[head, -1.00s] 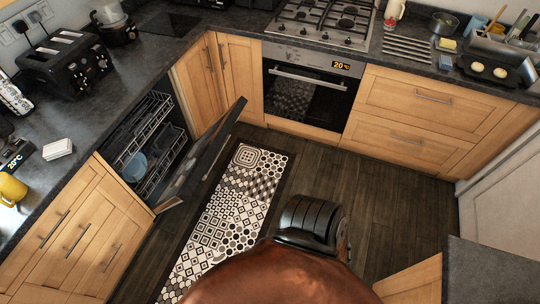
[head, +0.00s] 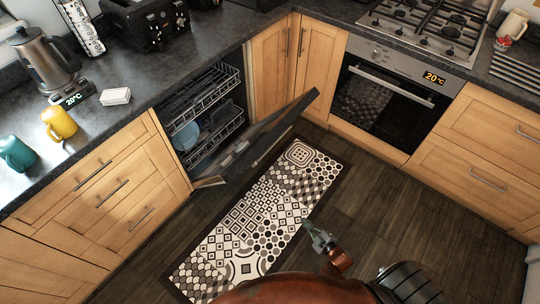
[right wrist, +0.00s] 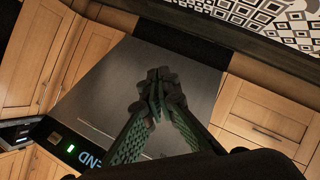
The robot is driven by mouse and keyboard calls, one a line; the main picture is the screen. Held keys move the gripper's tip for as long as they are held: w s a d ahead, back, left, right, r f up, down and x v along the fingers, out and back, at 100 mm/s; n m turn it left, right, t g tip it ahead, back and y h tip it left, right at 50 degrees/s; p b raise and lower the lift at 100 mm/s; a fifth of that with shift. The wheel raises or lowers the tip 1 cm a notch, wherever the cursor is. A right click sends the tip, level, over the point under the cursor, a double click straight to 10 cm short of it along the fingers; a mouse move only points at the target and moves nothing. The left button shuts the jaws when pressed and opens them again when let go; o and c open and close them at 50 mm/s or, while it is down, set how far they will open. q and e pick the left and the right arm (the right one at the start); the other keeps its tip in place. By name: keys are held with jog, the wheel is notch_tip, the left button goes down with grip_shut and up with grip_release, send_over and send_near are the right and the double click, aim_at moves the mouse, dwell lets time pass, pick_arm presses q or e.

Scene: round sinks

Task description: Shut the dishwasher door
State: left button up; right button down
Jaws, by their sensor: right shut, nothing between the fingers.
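The dishwasher (head: 212,100) is built into the left counter run in the head view, with its racks and some dishes showing inside. Its door (head: 262,138) hangs partly open, tilted out over the patterned mat. My right gripper (head: 318,238) is low in the middle of the head view, over the mat's right edge, apart from the door and to its lower right. In the right wrist view the fingers (right wrist: 157,92) are closed together and hold nothing. A grey panel lies behind them; I cannot tell for certain what it is. My left gripper does not show.
The patterned mat (head: 250,215) lies on the dark wooden floor (head: 400,215), which is clear to the right. The oven (head: 388,98) stands at the back. A kettle (head: 48,62) and mugs (head: 58,122) stand on the left counter (head: 112,130).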

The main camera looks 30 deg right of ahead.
jog(key=w+r+n+t+y+b, duration=0.3)
jog(key=w+r+n+t+b, duration=0.35)
jog(key=w+r, duration=0.7)
notch_tip(320, 180, up, 13)
jog(key=s+a+n+t+y+b, duration=0.1)
jog(key=n+t+y+b, duration=0.25)
jog(key=n+y, duration=0.35)
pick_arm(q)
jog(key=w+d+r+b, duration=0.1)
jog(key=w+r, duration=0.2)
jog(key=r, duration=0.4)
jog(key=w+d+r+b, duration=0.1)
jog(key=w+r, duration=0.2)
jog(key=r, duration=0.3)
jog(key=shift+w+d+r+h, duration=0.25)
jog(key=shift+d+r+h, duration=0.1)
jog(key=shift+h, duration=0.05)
pick_arm(e)
jog(key=x, duration=1.4)
jog(key=shift+s+h, duration=0.2)
jog(key=shift+h, duration=0.1)
jog(key=shift+r+n, duration=0.1)
jog(key=shift+n, duration=0.15)
